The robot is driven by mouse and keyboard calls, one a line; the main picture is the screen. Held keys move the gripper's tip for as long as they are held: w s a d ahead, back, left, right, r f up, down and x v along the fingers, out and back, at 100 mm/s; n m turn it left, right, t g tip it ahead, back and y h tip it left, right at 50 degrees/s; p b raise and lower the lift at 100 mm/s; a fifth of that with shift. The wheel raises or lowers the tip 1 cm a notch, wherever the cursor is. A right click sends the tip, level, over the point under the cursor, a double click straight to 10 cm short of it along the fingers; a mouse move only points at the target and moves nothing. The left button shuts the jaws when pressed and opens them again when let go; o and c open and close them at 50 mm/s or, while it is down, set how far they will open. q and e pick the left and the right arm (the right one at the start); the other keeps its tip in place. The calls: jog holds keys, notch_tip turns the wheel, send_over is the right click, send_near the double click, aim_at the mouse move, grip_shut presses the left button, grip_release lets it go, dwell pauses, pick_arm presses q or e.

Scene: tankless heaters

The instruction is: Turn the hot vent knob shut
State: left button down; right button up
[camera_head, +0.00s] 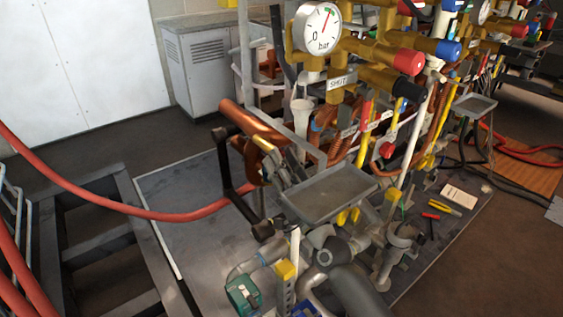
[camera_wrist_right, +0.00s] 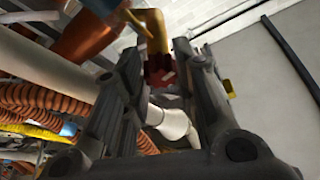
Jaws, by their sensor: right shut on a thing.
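The hot vent knob, a dark red knob (camera_wrist_right: 160,72), shows in the right wrist view at the end of a brass elbow pipe (camera_wrist_right: 153,30). My right gripper (camera_wrist_right: 163,75) has its two dark fingers on either side of it, shut on it. In the head view my right gripper (camera_head: 275,163) is small and partly hidden among pipes, left of the grey tray (camera_head: 330,192); I cannot make out the knob there. How far the knob is turned I cannot tell. My left gripper is not in view.
A copper pipe (camera_wrist_right: 88,38) and orange corrugated hoses (camera_wrist_right: 40,98) lie close left of the fingers in the wrist view. A white funnel-like fitting (camera_wrist_right: 172,122) is behind them. A pressure gauge (camera_head: 317,28) is above.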

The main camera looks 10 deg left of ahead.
jog(key=o, duration=0.8)
jog(key=shift+c, duration=0.2)
jog(key=v, duration=1.2)
